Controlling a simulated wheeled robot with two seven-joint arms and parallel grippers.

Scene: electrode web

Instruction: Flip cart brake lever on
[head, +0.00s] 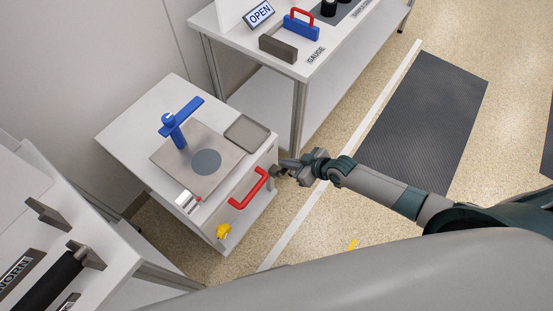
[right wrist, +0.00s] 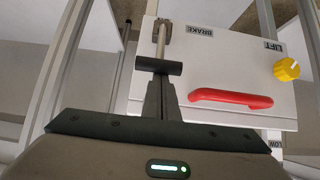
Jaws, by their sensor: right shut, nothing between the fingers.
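The white cart (head: 132,137) stands left of centre in the head view. In the right wrist view its front panel (right wrist: 215,70) appears upside down, with a BRAKE label (right wrist: 199,32). The brake lever (right wrist: 161,42) is a thin metal rod beside that label, ending in a dark crosswise grip (right wrist: 158,66). My right gripper (right wrist: 161,84) is shut and empty, its fingertips at the grip; I cannot tell whether they touch. In the head view my right gripper (head: 283,166) is at the cart's right front corner and partly covers the lever. My left gripper is not in view.
The panel also carries a red handle (head: 248,188) and a yellow knob (head: 223,231). On the cart are a blue post (head: 176,132) on a metal plate and a grey tray (head: 247,133). A bench (head: 236,53) stands behind. Floor to the right is open, with a dark mat (head: 425,120).

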